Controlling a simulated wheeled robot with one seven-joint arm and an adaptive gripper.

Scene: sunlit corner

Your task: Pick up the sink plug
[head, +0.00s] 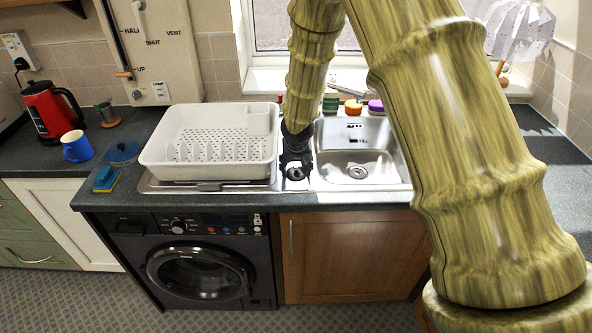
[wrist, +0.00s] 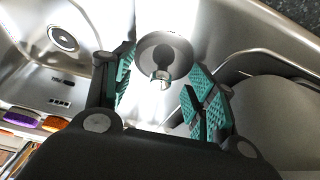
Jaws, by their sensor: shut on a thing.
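The sink plug (wrist: 165,50) is a round grey disc with a small metal fitting on it. In the wrist view it sits between the teal-padded fingers of my gripper (wrist: 161,76). My gripper (head: 297,168) is shut on the plug. In the head view it points down at the strip between the dish rack and the sink bowl, and the plug (head: 295,174) shows small and pale between the dark fingers. I cannot tell whether the plug still touches the metal surface.
The sink bowl (head: 345,172) with its drain lies right of my gripper. A white dish rack (head: 160,165) stands close on the left. Sponges (head: 353,107) line the back ledge. A blue mug (head: 76,146) and red kettle (head: 47,108) stand far left.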

